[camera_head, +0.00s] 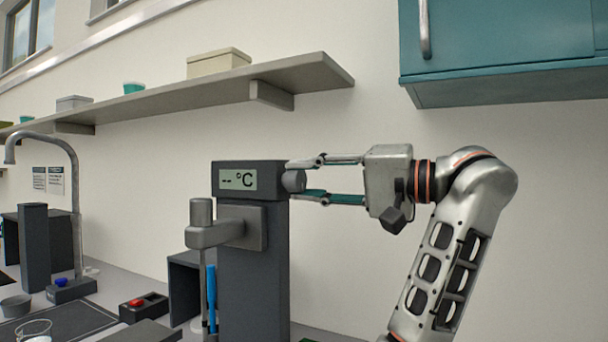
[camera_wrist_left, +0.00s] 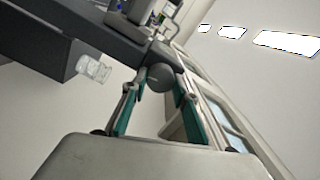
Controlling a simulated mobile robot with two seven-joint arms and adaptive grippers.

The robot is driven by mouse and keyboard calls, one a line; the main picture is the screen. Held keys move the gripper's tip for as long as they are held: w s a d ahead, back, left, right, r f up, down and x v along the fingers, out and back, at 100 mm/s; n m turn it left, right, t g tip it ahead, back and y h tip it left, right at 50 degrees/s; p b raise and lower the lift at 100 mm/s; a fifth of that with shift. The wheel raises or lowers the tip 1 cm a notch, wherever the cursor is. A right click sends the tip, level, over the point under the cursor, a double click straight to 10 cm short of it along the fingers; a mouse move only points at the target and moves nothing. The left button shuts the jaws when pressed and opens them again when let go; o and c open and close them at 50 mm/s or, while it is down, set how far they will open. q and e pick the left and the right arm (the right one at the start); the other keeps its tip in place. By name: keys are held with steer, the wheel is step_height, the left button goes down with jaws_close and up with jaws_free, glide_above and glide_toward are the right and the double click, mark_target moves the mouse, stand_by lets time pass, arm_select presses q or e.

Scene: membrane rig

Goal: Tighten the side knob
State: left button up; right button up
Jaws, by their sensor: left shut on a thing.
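The rig is a dark grey upright tower (camera_head: 252,285) with a display (camera_head: 238,180) reading "-- °C". The side knob (camera_head: 293,181) is a small grey round knob on the right face of the tower's head. My left gripper (camera_head: 297,180) reaches in level from the right, with one finger above the knob and one below, shut on it. In the left wrist view the knob (camera_wrist_left: 160,79) sits between the two fingertips (camera_wrist_left: 159,88), against the dark tower body. My right gripper is in neither view.
A grey arm with a cylinder (camera_head: 201,212) juts from the tower's left. A shelf (camera_head: 300,78) runs above, and a teal cabinet (camera_head: 500,50) hangs at upper right. A tap (camera_head: 75,170) and a red-button box (camera_head: 143,306) stand left. The wall side at right is clear.

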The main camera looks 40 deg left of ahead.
arm_select(q)
steer(key=shift+m, duration=0.8)
steer(key=o, duration=1.1)
steer(key=v, duration=1.2)
